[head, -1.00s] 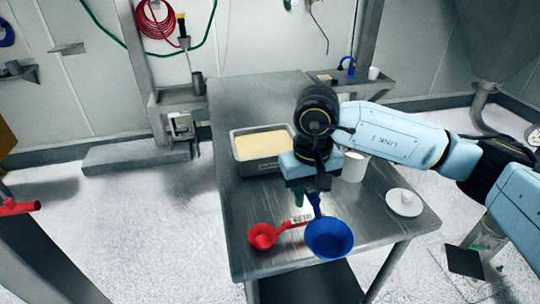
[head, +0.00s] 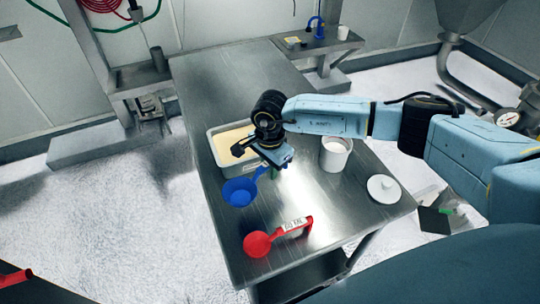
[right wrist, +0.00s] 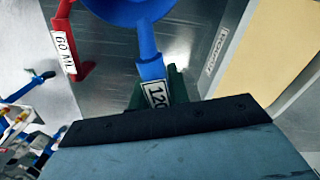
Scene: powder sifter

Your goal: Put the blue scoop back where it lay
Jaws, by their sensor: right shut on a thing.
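The blue scoop (head: 239,192) hangs from my right gripper (head: 270,168), which is shut on its handle. The bowl is out over the table's left edge area, in front of the tray and behind the red scoop. In the right wrist view the blue handle (right wrist: 149,58) with a label starting "120" runs between the green fingers, and the bowl is cut off at the top. The scoop looks held above the table; its exact height is hard to tell.
The red scoop (head: 257,244), labelled 60 ML in the wrist view (right wrist: 64,42), lies near the table's front left. A metal tray (head: 226,166) of pale powder, a white tub (head: 335,155) and a white lid (head: 384,190) stand on the steel table (head: 330,215). The table's front middle is clear.

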